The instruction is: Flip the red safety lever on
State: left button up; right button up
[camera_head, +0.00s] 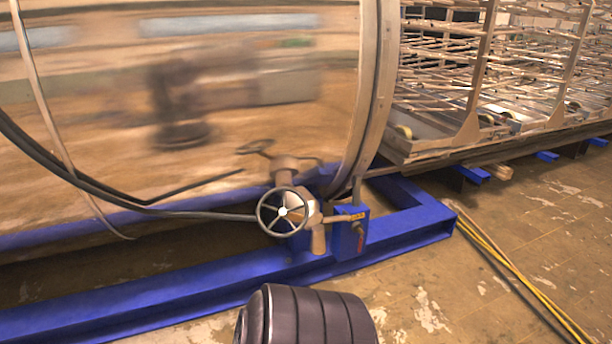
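A small red lever (361,242) shows on the right face of a blue box (345,240) at the base of the large shiny metal chamber. It appears to hang down below a dark pivot; it is too small to tell its exact setting. A spoked handwheel (283,212) on a valve stands just left of the blue box. Neither of my grippers is in view, and nothing touches the lever.
A blue steel frame (405,235) runs along the floor under the chamber (250,110). Metal racks (480,80) stand at the back right. Yellow cables (515,270) lie on the floor at right. The floor between the frame and the cables is mostly clear.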

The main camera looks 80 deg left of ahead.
aim_at(360, 245)
jog(key=j+u, duration=0.2)
jog(key=u, duration=0.2)
jog(key=j+u, duration=0.15)
jog(key=u, duration=0.25)
jog(key=i+j+u, duration=0.1)
jog(key=u, duration=0.3)
jog(key=j+u, duration=0.2)
jog(key=u, duration=0.2)
jog(key=i+j+u, duration=0.1)
jog(key=u, duration=0.3)
jog(key=i, duration=0.05)
